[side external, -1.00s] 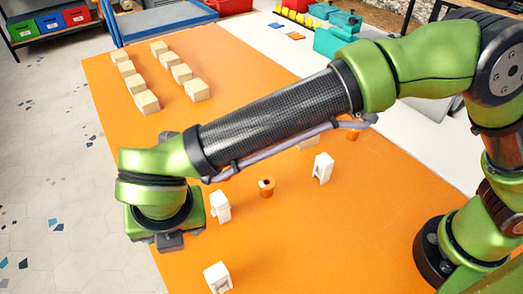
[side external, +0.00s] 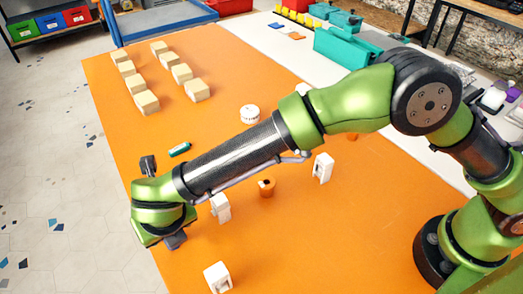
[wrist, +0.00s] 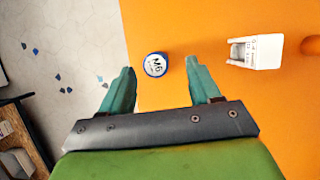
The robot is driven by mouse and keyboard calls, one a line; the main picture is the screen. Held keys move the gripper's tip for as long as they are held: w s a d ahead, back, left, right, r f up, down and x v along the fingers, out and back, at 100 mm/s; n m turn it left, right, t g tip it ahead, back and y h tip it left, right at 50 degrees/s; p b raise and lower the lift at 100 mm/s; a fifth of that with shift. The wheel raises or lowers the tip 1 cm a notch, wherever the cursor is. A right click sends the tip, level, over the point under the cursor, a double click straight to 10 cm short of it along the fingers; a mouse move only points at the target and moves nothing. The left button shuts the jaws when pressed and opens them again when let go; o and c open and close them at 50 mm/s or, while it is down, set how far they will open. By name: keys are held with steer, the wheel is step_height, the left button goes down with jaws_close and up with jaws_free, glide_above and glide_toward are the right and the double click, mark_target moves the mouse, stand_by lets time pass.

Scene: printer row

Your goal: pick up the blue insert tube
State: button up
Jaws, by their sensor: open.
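In the wrist view the blue insert tube (wrist: 156,65) stands near the table's edge, seen from above as a blue ring around a white top marked M6. My gripper (wrist: 160,68) is open, with one teal finger on each side of the tube in the picture and gaps on both sides. Its height above the tube cannot be told. In the side external view my wrist hangs over the table's left edge; the fingertips and the blue tube are hidden there.
A white bracket (wrist: 257,52) stands just right of the right finger; it also shows in the side view (side external: 221,208). An orange spool (side external: 266,188) and another bracket (side external: 322,168) stand farther right. A teal tube (side external: 180,149) and white round piece (side external: 250,114) lie beyond my arm.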

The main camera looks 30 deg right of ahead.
steer(key=shift+s+a+x, duration=0.1)
steer(key=shift+x, duration=1.25)
steer(key=shift+s+a+x, duration=0.1)
steer(key=shift+s+x, duration=0.05)
steer(key=shift+x, duration=1.15)
steer(key=shift+f, duration=0.1)
steer(key=c, duration=1.1)
